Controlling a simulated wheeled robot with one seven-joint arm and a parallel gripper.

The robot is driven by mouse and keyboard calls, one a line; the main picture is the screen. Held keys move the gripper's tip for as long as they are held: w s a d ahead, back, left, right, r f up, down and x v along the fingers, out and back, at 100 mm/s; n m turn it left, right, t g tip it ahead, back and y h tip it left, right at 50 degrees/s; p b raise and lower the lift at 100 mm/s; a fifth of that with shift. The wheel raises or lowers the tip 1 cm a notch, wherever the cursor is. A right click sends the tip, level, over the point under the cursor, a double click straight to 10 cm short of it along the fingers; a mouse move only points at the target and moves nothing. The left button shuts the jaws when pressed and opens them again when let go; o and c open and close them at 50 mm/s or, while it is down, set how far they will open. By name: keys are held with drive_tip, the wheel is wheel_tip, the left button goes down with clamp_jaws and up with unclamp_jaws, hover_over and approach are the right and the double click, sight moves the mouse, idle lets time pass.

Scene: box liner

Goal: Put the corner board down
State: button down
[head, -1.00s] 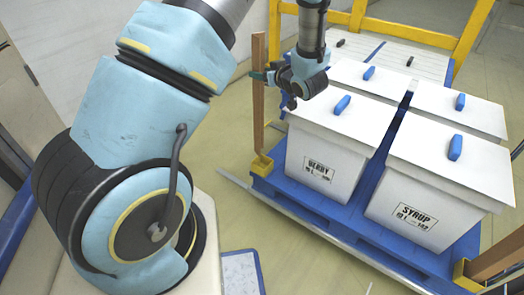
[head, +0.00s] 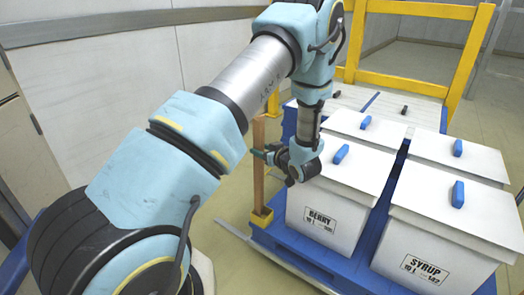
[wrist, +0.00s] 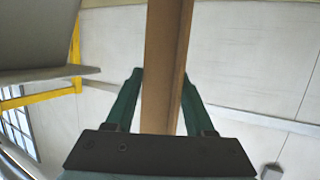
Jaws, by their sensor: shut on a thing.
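The corner board (head: 258,180) is a tall brown strip. It stands upright at the left corner of the blue pallet, its foot at a yellow corner bracket (head: 261,219). Whether the foot is fully seated in the bracket is too small to tell. My gripper (head: 262,154) is shut on the board at about mid-height, reaching in from the right. In the wrist view the board (wrist: 165,65) runs up between the two green fingers of my gripper (wrist: 160,88).
A white lidded box labelled BERRY (head: 325,215) stands close to the right of the board, and a SYRUP box (head: 430,240) stands farther right. The blue pallet (head: 360,268) carries them. Another white box (wrist: 40,40) edge shows at the wrist view's left. Yellow rails (head: 420,78) stand behind.

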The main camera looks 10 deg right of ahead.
drive_tip(key=shift+f, duration=0.15)
drive_tip(key=shift+c, duration=1.3)
unclamp_jaws()
